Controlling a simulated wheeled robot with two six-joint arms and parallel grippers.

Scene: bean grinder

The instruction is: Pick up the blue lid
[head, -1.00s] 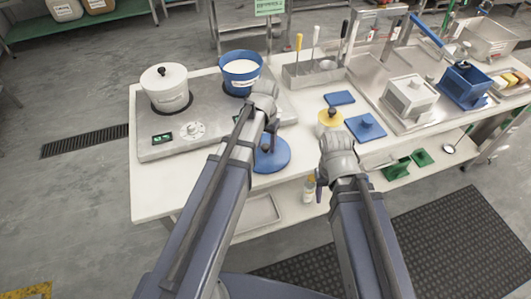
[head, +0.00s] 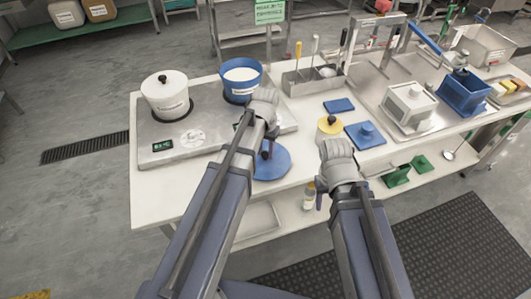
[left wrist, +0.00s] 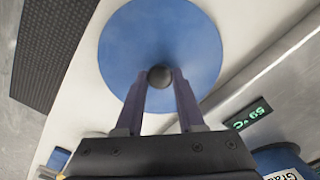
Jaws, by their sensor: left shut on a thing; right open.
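The blue lid (head: 273,163) is a round disc at the front edge of the white table, below the blue pot. In the left wrist view the lid (left wrist: 160,35) fills the upper middle, with its dark knob (left wrist: 159,76) between my fingertips. My left gripper (head: 266,150) is over the lid, and in the left wrist view my left gripper (left wrist: 160,78) is shut on the knob. I cannot tell whether the lid is clear of the table. My right gripper (head: 322,190) is open and empty beside the table's front edge; its fingers are partly hidden.
The blue pot (head: 241,82) with white contents and a white lidded pot (head: 166,97) stand on the hot plate (head: 165,135). A yellow-topped jar (head: 329,126) and a square blue lid (head: 366,135) are to the right. A utensil holder (head: 310,80) stands behind.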

